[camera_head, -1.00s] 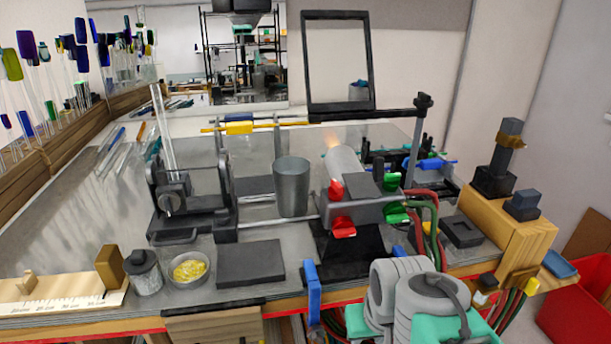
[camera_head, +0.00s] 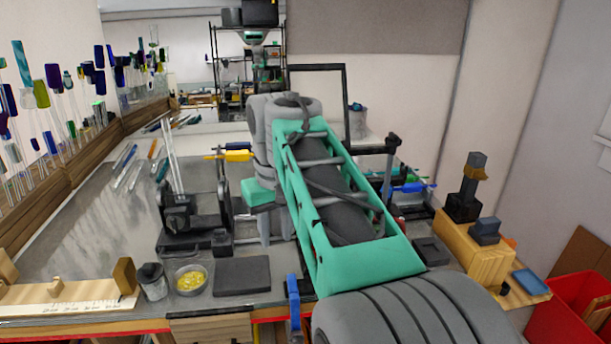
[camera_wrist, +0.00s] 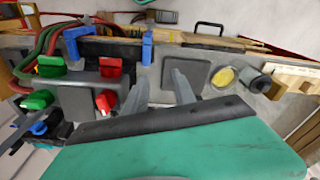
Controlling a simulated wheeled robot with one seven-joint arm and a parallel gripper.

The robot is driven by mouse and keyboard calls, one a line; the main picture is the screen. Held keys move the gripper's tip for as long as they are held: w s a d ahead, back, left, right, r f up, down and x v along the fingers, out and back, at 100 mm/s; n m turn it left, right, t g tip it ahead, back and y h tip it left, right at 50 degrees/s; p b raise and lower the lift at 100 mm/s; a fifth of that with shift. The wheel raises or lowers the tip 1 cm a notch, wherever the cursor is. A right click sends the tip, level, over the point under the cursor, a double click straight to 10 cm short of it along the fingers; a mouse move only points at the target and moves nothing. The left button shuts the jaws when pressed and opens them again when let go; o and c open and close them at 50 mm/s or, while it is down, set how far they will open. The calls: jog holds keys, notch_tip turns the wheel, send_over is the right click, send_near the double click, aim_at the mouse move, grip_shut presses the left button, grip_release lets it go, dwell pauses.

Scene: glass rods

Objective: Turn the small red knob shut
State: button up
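Two red knobs show on the grey burner block (camera_wrist: 75,90) in the wrist view. The smaller red knob (camera_wrist: 105,101) sits below the larger red knob (camera_wrist: 111,67) in that picture, close to my left finger. Two green knobs (camera_wrist: 50,67) sit to their left. My gripper (camera_wrist: 160,77) is open, with nothing seen between its two grey fingers. The fingers are to the right of the red knobs and apart from the larger one. In the head view my arm hides the burner, its knobs and my gripper.
Red and green hoses (camera_wrist: 48,35) run beside the block. A dark pad (camera_head: 242,275), a yellow-filled dish (camera_head: 190,279) and a jar (camera_head: 152,281) stand near the bench front. A blue clamp (camera_head: 293,298) is at the front edge. A wooden block (camera_head: 490,262) stands right.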

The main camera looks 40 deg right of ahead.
jog(key=shift+m+g, duration=0.4)
jog(key=shift+g, duration=0.3)
jog(key=d+r, duration=0.3)
jog(key=d+r+p, duration=0.1)
jog(key=d+r, duration=0.1)
jog(key=r, duration=0.2)
jog(key=d+r+p, duration=0.1)
jog(key=d+r, duration=0.2)
jog(key=shift+d+r, duration=0.25)
jog(key=shift+d, duration=0.1)
jog(key=shift+f+p, duration=0.55)
jog(key=shift+f, duration=0.25)
notch_tip(320, 180, down, 6)
jog(key=b, duration=0.3)
jog(key=shift+f+b, duration=0.2)
jog(key=shift+b, duration=0.15)
jog(key=shift+c, duration=0.5)
grip_shut()
